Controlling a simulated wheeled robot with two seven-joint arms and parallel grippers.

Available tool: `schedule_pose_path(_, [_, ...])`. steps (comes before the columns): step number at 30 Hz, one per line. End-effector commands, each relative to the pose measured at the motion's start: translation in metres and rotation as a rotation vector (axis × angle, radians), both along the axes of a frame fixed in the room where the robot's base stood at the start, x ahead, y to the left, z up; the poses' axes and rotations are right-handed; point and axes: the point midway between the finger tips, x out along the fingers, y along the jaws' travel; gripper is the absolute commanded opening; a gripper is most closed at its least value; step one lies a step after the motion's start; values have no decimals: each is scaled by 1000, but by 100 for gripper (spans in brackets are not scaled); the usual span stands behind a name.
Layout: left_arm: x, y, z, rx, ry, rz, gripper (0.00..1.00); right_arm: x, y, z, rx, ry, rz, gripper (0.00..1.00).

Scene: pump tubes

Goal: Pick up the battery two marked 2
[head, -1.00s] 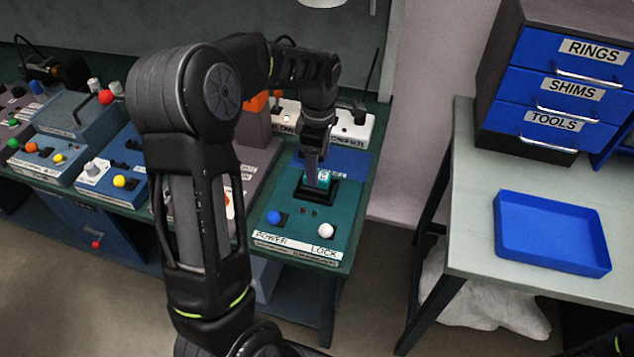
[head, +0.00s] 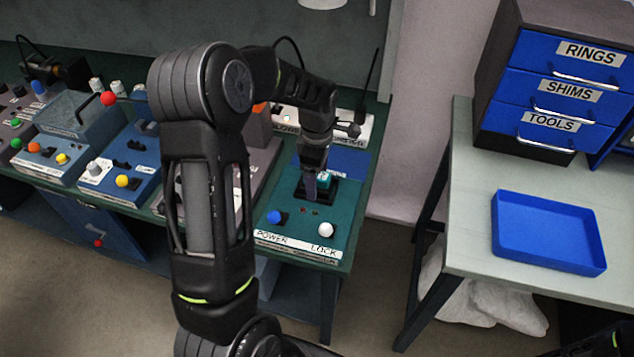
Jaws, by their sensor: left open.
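A teal battery (head: 324,180) sits in a black socket (head: 327,195) on the green panel at the right end of the bench. Its marking is too small and too covered to read. My left gripper (head: 311,190) points down at the socket, its finger in front of the battery's left side. It is open, and the gap between its fingers is hard to see from here. My right gripper is not in view.
The panel has a blue knob (head: 275,217) and a white knob (head: 326,230) above POWER and LOCK labels. A blue tray (head: 548,262) lies empty on the right table, below a drawer cabinet (head: 497,75). Other control boxes stand to the left.

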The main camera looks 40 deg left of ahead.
Motion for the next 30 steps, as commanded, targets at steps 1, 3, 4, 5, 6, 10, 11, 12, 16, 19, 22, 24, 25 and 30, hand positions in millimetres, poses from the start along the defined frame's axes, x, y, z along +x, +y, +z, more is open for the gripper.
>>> schedule_pose_path(1, [0, 0, 0, 0, 0, 0, 76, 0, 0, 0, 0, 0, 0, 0])
schedule_pose_path(3, [0, 0, 0, 0, 0, 0, 76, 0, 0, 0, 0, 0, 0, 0])
schedule_pose_path(4, [0, 0, 0, 0, 0, 0, 76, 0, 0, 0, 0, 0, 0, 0])
schedule_pose_path(5, [0, 0, 0, 0, 0, 0, 76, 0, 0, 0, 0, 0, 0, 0])
schedule_pose_path(6, [0, 0, 0, 0, 0, 0, 76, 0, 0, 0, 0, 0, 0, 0])
schedule_pose_path(10, [0, 0, 0, 0, 0, 0, 67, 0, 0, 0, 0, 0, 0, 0])
schedule_pose_path(11, [0, 0, 0, 0, 0, 0, 65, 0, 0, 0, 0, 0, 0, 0])
schedule_pose_path(12, [0, 0, 0, 0, 0, 0, 62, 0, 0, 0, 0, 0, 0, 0])
schedule_pose_path(16, [0, 0, 0, 0, 0, 0, 51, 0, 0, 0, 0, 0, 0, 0])
schedule_pose_path(19, [0, 0, 0, 0, 0, 0, 43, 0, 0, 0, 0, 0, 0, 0])
schedule_pose_path(22, [0, 0, 0, 0, 0, 0, 35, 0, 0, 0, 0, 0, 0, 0])
schedule_pose_path(24, [0, 0, 0, 0, 0, 0, 29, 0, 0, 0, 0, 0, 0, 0])
schedule_pose_path(25, [0, 0, 0, 0, 0, 0, 26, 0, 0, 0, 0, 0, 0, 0])
schedule_pose_path(30, [0, 0, 0, 0, 0, 0, 13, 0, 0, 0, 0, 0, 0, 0])
